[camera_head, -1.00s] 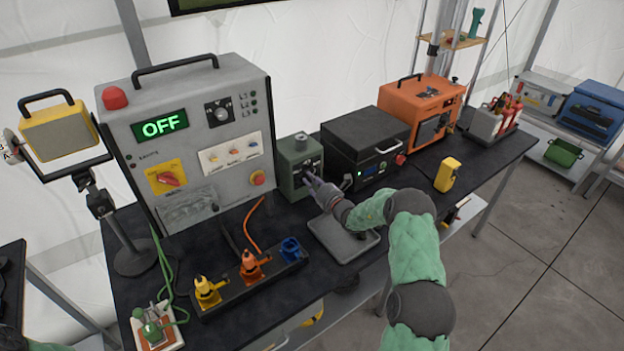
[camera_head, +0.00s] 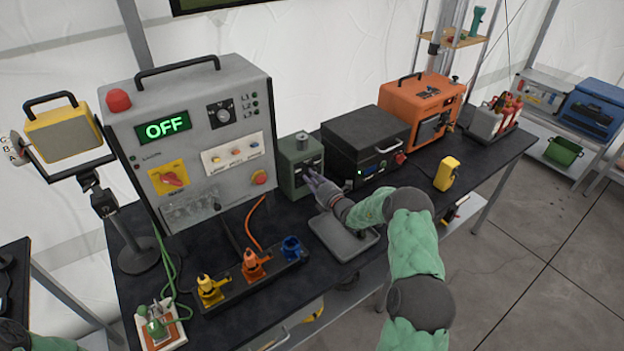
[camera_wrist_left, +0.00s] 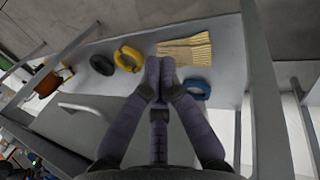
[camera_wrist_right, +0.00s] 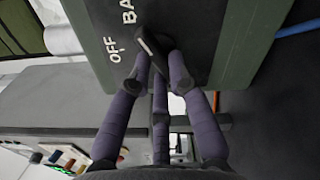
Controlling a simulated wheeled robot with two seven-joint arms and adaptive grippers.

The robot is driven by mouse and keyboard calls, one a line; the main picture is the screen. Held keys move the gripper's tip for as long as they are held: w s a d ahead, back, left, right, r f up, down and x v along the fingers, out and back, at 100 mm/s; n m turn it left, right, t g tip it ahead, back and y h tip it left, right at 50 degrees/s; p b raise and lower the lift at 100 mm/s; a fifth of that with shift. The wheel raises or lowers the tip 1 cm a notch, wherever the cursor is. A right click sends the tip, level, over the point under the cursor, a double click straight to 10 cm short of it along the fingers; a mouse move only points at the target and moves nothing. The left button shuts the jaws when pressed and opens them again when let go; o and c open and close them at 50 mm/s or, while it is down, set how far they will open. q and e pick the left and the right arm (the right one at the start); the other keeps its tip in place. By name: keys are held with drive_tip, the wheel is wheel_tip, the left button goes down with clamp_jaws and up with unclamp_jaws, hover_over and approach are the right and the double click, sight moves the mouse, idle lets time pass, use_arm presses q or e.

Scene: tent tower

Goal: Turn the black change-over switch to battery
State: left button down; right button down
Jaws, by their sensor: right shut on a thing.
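The black change-over switch sits on the dark front plate of a green box (camera_head: 293,158) on the bench. In the right wrist view, its black handle (camera_wrist_right: 152,44) with a white mark lies between my right fingertips. The white labels "OFF" (camera_wrist_right: 112,45) and "BA", cut off by the frame edge, show beside it. The mark's end lies near these labels; its exact setting is unclear. My right gripper (camera_head: 312,180) is shut on the handle. My left gripper (camera_wrist_left: 160,66) is shut and empty, above a shelf with striped yellow gloves (camera_wrist_left: 185,48).
A grey cabinet (camera_head: 190,120) reading "OFF" stands left of the green box, and a black case (camera_head: 362,140) stands right. A grey tray (camera_head: 343,238) lies under my right arm. A connector strip (camera_head: 255,284) lies in front of the cabinet.

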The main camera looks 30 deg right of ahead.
drive_tip(key=c, duration=1.1)
unclamp_jaws()
drive_tip(key=shift+c, duration=0.2)
drive_tip(key=s, duration=1.2)
drive_tip(key=shift+d, duration=0.45)
